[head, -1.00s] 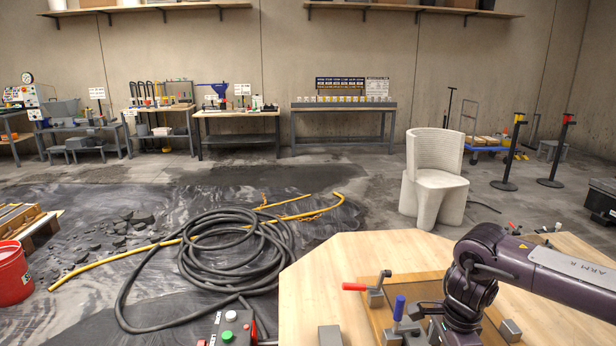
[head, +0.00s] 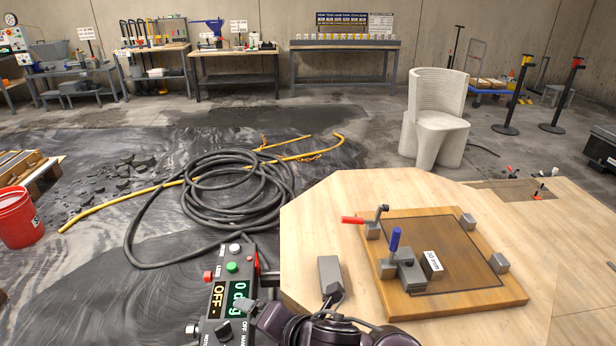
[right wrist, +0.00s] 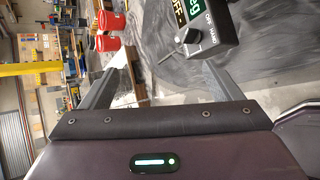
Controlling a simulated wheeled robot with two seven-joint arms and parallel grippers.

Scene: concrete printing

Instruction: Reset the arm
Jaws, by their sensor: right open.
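My right arm shows in dark purple at the bottom of the head view, in front of the wooden table (head: 312,215) and beside the control box (head: 215,312). In the right wrist view my right gripper (right wrist: 163,60) is open, its two grey fingers spread with nothing between them. The control box also shows in that view (right wrist: 210,45), close behind the right-hand finger. I cannot tell whether they touch. My left gripper is not in view.
On the table are a wooden fixture (head: 450,305) with red and blue handled clamps and a grey block (head: 329,272). A coiled black hose (head: 235,190), red bucket (head: 18,218) and concrete chair (head: 436,130) stand on the floor. Workbenches line the wall.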

